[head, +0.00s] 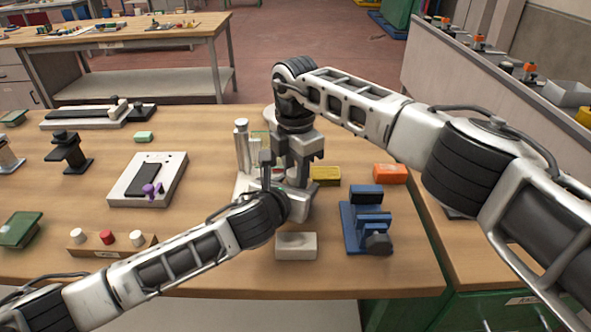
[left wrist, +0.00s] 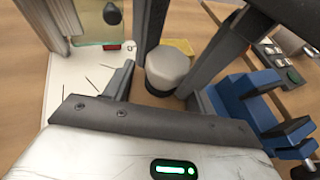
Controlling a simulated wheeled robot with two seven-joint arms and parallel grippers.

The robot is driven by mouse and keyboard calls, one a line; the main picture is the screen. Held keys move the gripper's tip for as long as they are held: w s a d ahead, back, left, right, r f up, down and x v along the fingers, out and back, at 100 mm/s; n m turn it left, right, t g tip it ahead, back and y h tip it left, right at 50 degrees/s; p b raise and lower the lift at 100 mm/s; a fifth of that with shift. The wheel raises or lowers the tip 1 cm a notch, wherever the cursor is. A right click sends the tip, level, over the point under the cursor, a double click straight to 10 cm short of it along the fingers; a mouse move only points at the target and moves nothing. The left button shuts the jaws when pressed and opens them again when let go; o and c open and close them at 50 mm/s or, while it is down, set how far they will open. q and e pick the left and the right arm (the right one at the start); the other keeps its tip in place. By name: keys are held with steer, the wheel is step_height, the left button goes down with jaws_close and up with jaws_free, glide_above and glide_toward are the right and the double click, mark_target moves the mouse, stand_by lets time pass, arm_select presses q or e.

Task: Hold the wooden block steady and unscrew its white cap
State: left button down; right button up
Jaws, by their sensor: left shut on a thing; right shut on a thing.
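The white cap (left wrist: 167,66) shows in the left wrist view as a rounded, pale grey-white top. A tan strip beneath it appears to be the wooden block (left wrist: 152,97), mostly hidden by my left gripper (left wrist: 160,92). The left fingers are shut around it, low down. Dark fingers of my right gripper (head: 297,178) come from above on either side of the cap and are shut on it. In the head view the right gripper points straight down above the left one, and the block and cap are hidden behind my arms.
A white-based machine (head: 244,183) with a glass pane stands close beside the grippers. A yellow box (head: 326,176), orange box (head: 389,174), blue fixture (head: 365,222) and pale block (head: 295,246) are near. A wooden rack (head: 86,247) with caps lies front left.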

steer(key=o, duration=1.1)
steer(key=shift+c, duration=0.2)
step_height(320, 180, up, 4)
steer(key=shift+f, duration=0.15)
steer(key=shift+r, duration=0.3)
steer(key=shift+c, duration=0.6)
step_height(320, 180, up, 3)
steer(key=shift+a+r+m, duration=0.15)
steer(key=shift+r+m, duration=0.05)
steer(key=shift+m, duration=1)
steer(key=shift+c, duration=0.8)
steer(key=shift+w+f, duration=0.1)
steer(key=shift+f, duration=3.8)
